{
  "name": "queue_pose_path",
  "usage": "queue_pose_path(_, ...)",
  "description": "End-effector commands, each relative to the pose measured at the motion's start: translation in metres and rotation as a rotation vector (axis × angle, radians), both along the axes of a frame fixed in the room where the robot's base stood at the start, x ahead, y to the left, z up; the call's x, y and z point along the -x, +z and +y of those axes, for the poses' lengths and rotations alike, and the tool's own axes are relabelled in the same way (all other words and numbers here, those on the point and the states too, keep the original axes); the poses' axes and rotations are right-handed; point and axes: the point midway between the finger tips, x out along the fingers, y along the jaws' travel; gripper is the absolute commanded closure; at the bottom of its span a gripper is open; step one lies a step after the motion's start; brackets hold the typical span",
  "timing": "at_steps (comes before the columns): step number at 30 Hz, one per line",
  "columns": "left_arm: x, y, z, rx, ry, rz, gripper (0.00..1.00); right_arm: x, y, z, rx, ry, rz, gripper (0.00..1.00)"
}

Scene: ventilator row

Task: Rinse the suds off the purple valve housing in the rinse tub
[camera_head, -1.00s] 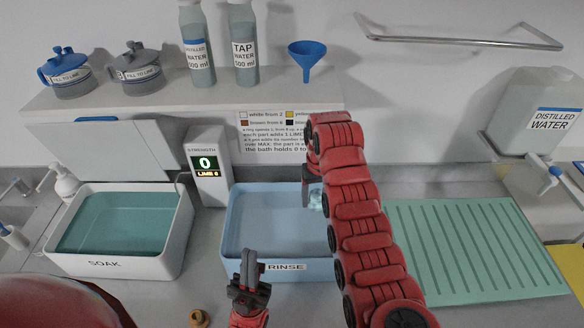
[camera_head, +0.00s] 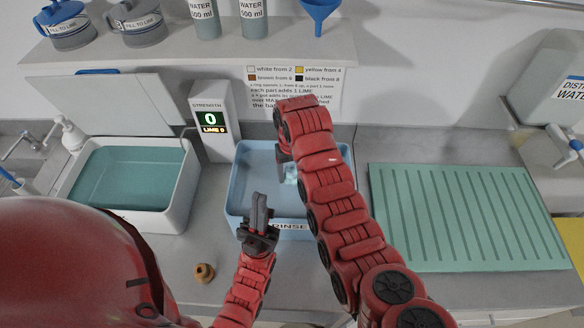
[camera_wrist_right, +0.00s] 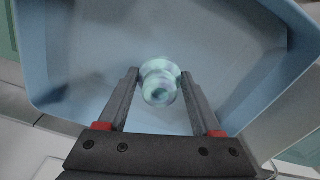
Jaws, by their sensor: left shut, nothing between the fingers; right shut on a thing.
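The valve housing (camera_wrist_right: 160,82) is a small rounded piece in my right gripper (camera_wrist_right: 165,97), whose fingers stand on both sides of it. It looks pale teal and whitish; little purple shows. In the head view the housing (camera_head: 291,174) is within the outline of the light blue rinse tub (camera_head: 246,222), partly hidden by my right arm. I cannot tell whether it touches water. My left gripper (camera_head: 259,205) is shut and empty, fingers upward, in front of the tub's near wall and overlapping it in view.
A white soak tub (camera_head: 185,195) with teal liquid stands left, beside the strength display (camera_head: 211,120). A small brown part (camera_head: 203,272) lies on the front counter. A green ribbed drying mat (camera_head: 460,215) lies clear at right. A shelf (camera_head: 170,45) with jugs and bottles runs behind.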

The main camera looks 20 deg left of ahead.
Motion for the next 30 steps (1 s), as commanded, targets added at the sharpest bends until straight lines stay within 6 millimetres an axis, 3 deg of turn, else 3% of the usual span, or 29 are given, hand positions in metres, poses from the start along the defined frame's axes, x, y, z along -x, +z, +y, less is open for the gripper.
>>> queue_pose_path(21,0.000,-0.019,0.000,0.000,0.000,0.000,1.00,0.001,-0.080,0.000,0.000,0.001,0.002,0.88)
queue_pose_path(30,0.000,-0.024,0.000,0.000,0.000,0.000,1.00,0.001,-0.095,0.000,0.001,0.001,0.001,0.88)
